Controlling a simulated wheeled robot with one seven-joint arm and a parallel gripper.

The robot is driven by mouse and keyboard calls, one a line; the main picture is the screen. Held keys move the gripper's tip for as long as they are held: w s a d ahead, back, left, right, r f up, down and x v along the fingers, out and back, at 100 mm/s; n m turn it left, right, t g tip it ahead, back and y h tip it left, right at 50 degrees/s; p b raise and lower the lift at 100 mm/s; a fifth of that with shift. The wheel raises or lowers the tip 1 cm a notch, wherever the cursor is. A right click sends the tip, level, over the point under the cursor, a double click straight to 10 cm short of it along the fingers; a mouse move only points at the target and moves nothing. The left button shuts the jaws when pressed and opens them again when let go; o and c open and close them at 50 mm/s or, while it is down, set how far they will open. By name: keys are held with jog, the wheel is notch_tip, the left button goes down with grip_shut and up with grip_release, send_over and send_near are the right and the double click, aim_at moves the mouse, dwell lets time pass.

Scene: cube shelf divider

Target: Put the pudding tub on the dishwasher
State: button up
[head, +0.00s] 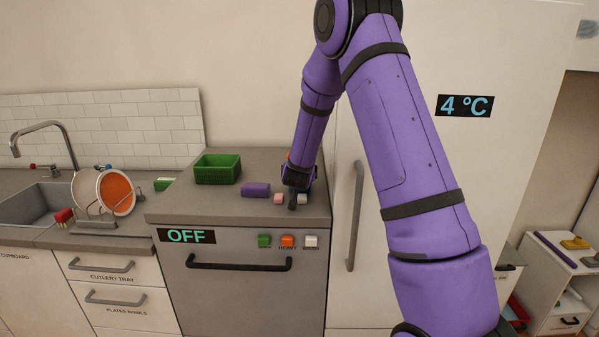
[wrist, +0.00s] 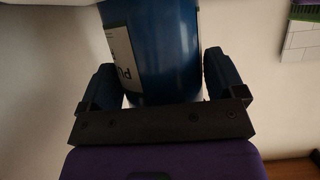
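The pudding tub (wrist: 155,50) is a blue cylinder with a white label whose visible letters read "PU". In the wrist view it sits between the two fingers of my gripper (wrist: 163,82), which appear to touch its sides. The far end of the tub is cut off by the frame edge. In the head view my gripper (head: 298,180) is over the right part of the dishwasher top, and I cannot make out the tub clearly there. The dishwasher (head: 245,310) has a grey front, a dark handle and an "OFF" display. Its grey top has bare room at the front left.
A fridge (head: 345,270) stands close on the right. A dish rack (head: 97,224) and sink (head: 38,203) are left.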

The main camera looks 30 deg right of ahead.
jog(key=shift+o, duration=0.6)
jog(key=shift+r, duration=0.2)
jog(key=s+a+r+n+g+y, duration=0.15)
jog(key=s+a+r+y, duration=0.25)
jog(key=s+a+r, duration=0.6)
jog(key=s+a+r+n+y, duration=0.35)
jog(key=s+a+r, duration=0.35)
jog(key=s, duration=0.4)
jog(key=s+r+n+g, duration=0.1)
jog(key=s+g, duration=0.1)
jog(key=s, duration=0.9)
jog(key=s+a+r+g, duration=0.1)
jog(key=s+r+g, duration=0.1)
jog(key=s, duration=0.9)
jog(key=shift+s+a+n, duration=0.3)
jog(key=shift+s+n, duration=0.1)
